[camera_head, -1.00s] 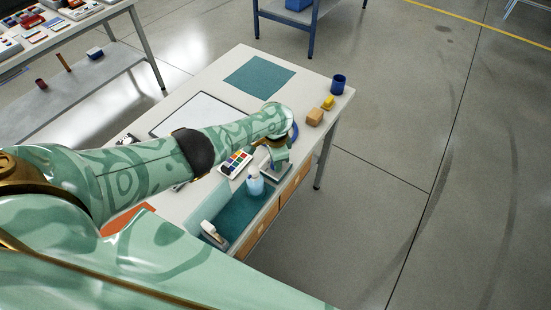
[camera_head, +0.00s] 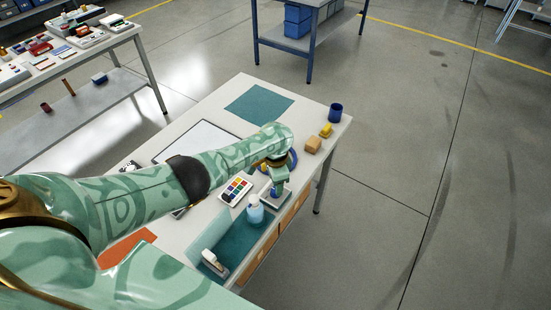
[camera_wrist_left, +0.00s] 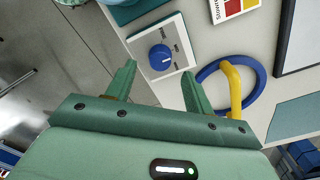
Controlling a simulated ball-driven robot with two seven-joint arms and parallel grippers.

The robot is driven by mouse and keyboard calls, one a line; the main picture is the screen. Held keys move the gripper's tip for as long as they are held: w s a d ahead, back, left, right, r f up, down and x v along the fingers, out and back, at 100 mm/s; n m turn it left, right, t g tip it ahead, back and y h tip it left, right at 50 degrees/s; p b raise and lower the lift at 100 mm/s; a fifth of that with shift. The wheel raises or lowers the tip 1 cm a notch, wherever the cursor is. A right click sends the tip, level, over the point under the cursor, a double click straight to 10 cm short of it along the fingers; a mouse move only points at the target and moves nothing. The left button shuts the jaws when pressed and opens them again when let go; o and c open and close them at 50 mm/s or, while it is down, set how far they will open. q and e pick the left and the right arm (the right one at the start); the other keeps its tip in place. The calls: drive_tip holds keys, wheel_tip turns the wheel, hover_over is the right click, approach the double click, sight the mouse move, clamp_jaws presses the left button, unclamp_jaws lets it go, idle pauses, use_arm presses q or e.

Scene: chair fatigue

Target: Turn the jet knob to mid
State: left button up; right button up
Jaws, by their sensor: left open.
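In the head view the left gripper (camera_head: 277,182) is over the panel at the right edge of the workbench (camera_head: 222,130), and the forearm and hand hide part of that area. The knob's marked positions are too small to read. My right gripper is not in view.
A blue ring (camera_wrist_left: 205,73) with a yellow curved piece (camera_wrist_left: 233,90) lies beside the panel.

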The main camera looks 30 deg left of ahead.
use_arm(q)
wheel_tip(320, 180, up, 12)
drive_tip(key=p, duration=0.5)
drive_tip(key=shift+f, duration=0.1)
